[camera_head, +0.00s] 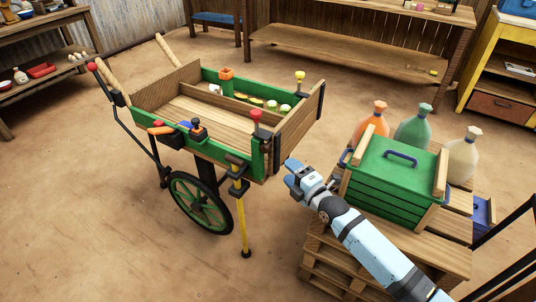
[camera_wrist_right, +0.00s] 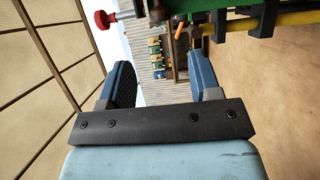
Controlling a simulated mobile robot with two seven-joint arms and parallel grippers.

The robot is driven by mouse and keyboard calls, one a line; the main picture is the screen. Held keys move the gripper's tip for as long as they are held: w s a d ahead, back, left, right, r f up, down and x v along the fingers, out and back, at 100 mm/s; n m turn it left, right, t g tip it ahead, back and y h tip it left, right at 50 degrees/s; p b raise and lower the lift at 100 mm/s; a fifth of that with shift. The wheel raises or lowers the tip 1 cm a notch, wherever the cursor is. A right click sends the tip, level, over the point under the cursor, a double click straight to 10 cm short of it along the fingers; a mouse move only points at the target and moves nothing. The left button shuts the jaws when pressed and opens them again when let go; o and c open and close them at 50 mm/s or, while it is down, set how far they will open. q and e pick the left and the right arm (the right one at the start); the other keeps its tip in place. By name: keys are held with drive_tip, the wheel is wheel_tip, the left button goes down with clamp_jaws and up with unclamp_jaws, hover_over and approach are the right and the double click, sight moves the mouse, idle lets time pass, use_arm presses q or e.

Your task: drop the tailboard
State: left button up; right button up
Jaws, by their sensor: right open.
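The handcart (camera_head: 217,88) has green side rails, a wooden bed and a green spoked wheel. Its tailboard (camera_head: 300,115) stands upright across the cart's right end, seen mostly from its edge and outer side. A red knob (camera_head: 255,115) tops the near rear corner and a yellow knob (camera_head: 299,76) the far one. A red knob (camera_wrist_right: 103,20) also shows in the right wrist view. My right gripper (camera_head: 293,172) is just right of and below the tailboard's near end, apart from it. Its jaws (camera_wrist_right: 160,82) are open and empty. My left gripper is out of view.
A green slatted box (camera_head: 385,175) stands on a wooden pallet (camera_head: 340,262) close to my right arm, with several capped bottles (camera_head: 414,128) behind. A yellow prop leg (camera_head: 242,222) stands below the cart's near corner. The floor left of the cart is clear.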

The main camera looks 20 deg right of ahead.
drive_tip(key=b, duration=0.2)
approach(271, 154)
drive_tip(key=w+a+r, duration=0.5)
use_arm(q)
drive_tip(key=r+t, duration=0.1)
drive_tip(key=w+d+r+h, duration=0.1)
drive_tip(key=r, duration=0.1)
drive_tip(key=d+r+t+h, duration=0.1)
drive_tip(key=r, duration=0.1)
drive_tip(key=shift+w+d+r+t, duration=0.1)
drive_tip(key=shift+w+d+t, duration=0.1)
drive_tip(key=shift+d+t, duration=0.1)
use_arm(e)
drive_tip(key=shift+w+f, duration=0.1)
drive_tip(key=shift+w, duration=0.65)
drive_tip(key=shift+c, duration=0.5)
clamp_jaws()
use_arm(q)
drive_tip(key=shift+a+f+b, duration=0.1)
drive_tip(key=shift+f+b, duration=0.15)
drive_tip(key=shift+b, duration=0.1)
